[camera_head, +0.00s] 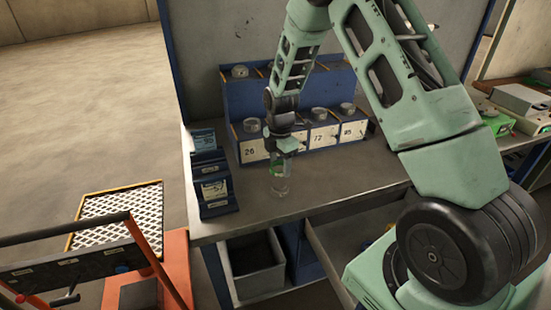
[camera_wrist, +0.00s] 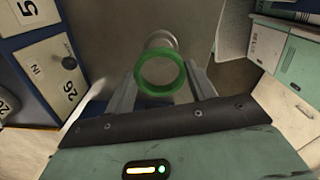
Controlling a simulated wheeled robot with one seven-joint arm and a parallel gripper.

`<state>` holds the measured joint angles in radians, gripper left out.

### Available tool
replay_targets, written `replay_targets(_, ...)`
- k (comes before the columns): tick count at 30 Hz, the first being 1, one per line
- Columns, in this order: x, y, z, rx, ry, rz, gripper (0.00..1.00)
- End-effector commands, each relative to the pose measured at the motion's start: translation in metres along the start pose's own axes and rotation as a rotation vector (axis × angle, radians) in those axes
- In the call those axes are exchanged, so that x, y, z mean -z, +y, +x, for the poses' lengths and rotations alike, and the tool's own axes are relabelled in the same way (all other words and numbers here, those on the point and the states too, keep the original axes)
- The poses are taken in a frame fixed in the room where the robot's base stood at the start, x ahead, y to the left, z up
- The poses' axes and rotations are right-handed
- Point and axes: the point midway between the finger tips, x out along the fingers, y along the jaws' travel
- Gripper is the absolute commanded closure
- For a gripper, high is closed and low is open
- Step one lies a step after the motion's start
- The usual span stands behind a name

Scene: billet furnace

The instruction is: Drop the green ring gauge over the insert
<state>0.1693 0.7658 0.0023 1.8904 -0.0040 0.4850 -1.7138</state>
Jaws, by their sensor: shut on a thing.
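The green ring gauge (camera_wrist: 160,72) is between the two fingers of my gripper (camera_wrist: 158,84) in the wrist view. It is shut on the ring. A pale grey cylindrical piece, likely the insert (camera_wrist: 160,41), shows just past the ring's far edge and partly through its hole. In the head view my gripper (camera_head: 278,157) points down over the bench, with a bit of the green ring (camera_head: 277,169) at its tips. The clear or shiny insert (camera_head: 280,186) stands upright on the bench just below. I cannot tell whether the ring touches it.
A blue rack (camera_head: 236,95) with numbered white labels and round metal pieces stands behind my gripper. A blue stand (camera_head: 212,180) with cards is to the left. The grey bench top (camera_head: 340,183) is clear to the right. An orange cart (camera_head: 180,260) stands at lower left.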

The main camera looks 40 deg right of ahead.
Motion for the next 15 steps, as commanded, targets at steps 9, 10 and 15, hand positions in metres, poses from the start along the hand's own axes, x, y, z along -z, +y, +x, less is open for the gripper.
replay_targets(9,0.000,0.000,0.027,0.001,0.000,0.001,0.71)
replay_targets(10,0.000,0.000,0.030,0.001,0.000,0.001,0.71)
replay_targets(15,0.000,0.000,0.047,0.000,0.000,0.000,0.71)
